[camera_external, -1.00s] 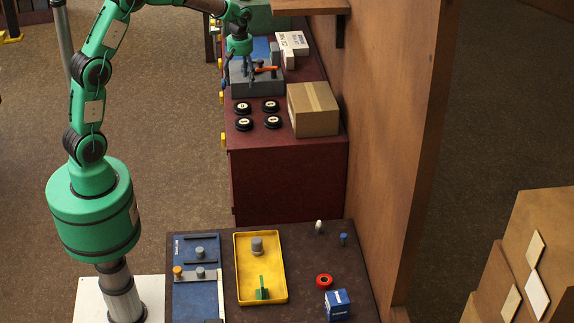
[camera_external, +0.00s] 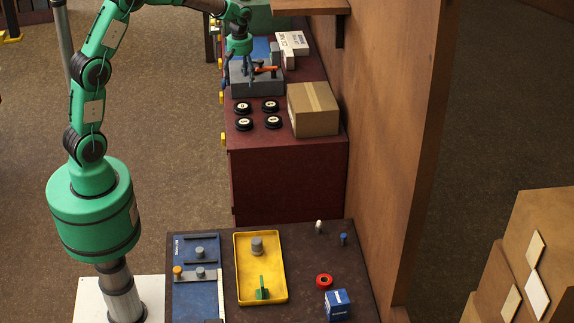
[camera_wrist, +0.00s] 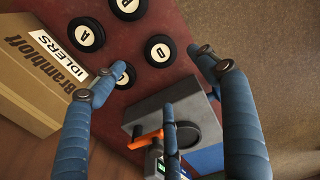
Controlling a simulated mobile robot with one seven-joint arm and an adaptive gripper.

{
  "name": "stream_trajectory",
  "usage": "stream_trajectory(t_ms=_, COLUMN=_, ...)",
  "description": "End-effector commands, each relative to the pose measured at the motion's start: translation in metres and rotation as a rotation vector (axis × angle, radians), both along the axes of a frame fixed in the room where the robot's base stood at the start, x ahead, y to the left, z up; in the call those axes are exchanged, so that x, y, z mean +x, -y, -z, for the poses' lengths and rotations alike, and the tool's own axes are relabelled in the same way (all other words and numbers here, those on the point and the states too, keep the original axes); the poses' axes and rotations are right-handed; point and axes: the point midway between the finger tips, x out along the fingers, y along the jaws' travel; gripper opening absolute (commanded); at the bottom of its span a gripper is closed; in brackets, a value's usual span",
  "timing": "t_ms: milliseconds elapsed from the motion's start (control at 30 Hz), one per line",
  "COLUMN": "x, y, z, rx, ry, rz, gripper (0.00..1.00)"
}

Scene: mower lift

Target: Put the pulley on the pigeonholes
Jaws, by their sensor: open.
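Several black pulleys with pale lettered centres lie flat on the dark red cabinet, among them a near-left one (camera_external: 244,124) and a near-right one (camera_external: 273,122). In the wrist view, one marked A (camera_wrist: 86,35) and one marked D (camera_wrist: 160,50) show clearly; another (camera_wrist: 122,75) is partly hidden by a finger. My gripper (camera_external: 240,75) has blue fingers, spread open and empty, and is above the grey block behind the pulleys. The fingers also show in the wrist view (camera_wrist: 160,78). I cannot tell which thing is the pigeonholes.
The cabinet (camera_external: 288,180) bears a cardboard box (camera_external: 313,110) labelled IDLERS, a grey block (camera_external: 257,87) with an orange-handled item (camera_external: 266,69), and white cartons (camera_external: 292,43). A wooden wall (camera_external: 385,120) stands right. A nearer table holds a yellow tray (camera_external: 243,285) and small parts.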

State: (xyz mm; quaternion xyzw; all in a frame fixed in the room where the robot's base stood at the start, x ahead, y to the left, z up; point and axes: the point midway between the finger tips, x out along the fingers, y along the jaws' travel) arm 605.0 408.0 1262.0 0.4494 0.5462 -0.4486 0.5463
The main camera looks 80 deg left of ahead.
Motion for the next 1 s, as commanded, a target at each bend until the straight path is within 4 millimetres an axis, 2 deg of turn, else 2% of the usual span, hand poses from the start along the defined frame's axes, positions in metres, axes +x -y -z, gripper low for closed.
stream_trajectory(t_ms=133, x=0.000, y=0.015, z=-0.014, rx=0.009, ry=0.013, rz=0.045, gripper=0.73)
stream_trajectory(t_ms=267, x=-0.002, y=0.040, z=-0.035, rx=0.023, ry=0.031, rz=0.125, gripper=0.73)
stream_trajectory(t_ms=467, x=-0.014, y=0.098, z=-0.077, rx=0.056, ry=0.072, rz=0.311, gripper=0.73)
stream_trajectory(t_ms=700, x=-0.042, y=0.171, z=-0.122, rx=0.103, ry=0.124, rz=0.559, gripper=0.73)
stream_trajectory(t_ms=1000, x=-0.092, y=0.253, z=-0.161, rx=0.172, ry=0.186, rz=0.868, gripper=0.73)
